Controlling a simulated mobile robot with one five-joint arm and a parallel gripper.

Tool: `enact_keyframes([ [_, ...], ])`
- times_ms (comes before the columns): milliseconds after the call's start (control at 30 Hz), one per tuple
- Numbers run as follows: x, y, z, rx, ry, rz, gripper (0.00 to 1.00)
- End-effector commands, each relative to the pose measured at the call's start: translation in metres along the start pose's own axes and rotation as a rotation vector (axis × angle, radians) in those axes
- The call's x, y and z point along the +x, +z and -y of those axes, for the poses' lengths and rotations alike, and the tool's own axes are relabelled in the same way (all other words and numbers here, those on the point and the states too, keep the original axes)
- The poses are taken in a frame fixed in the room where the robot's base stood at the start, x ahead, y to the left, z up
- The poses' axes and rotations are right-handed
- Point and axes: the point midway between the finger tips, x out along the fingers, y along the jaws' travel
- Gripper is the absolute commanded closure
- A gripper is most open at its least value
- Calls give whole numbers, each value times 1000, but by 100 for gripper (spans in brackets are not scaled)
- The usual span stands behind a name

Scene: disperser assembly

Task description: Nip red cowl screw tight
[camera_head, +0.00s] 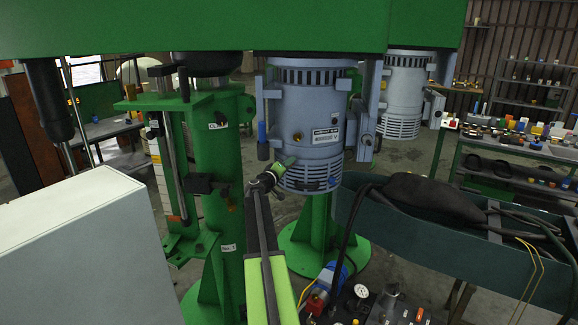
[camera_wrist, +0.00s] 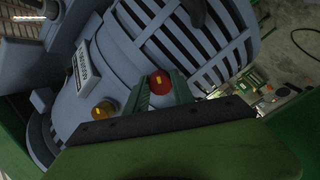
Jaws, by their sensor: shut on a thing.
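The grey-blue motor (camera_head: 312,118) hangs under the green beam, with a slotted cowl at its lower end. It also fills much of the wrist view (camera_wrist: 98,62). The red cowl screw (camera_wrist: 160,82) is a round red head on the motor's side, beside the vent slots. My gripper (camera_wrist: 161,91) has its two green fingers on either side of the red screw, shut on it. In the head view my gripper (camera_head: 280,171) is at the motor's lower left side. I cannot make out the red screw there.
A yellow screw (camera_wrist: 103,109) sits on the motor left of the red one. A green column (camera_head: 213,190) with brackets stands left of my arm. A dark green trough (camera_head: 470,230) with hoses is at right. A white box (camera_head: 85,250) fills the lower left.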

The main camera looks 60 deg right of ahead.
Motion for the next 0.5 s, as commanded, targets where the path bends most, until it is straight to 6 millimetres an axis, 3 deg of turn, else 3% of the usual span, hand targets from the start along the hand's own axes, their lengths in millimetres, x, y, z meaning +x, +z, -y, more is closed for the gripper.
enact_keyframes([
  [500, 0, -2, 0, 35, 0, -4, 100],
])
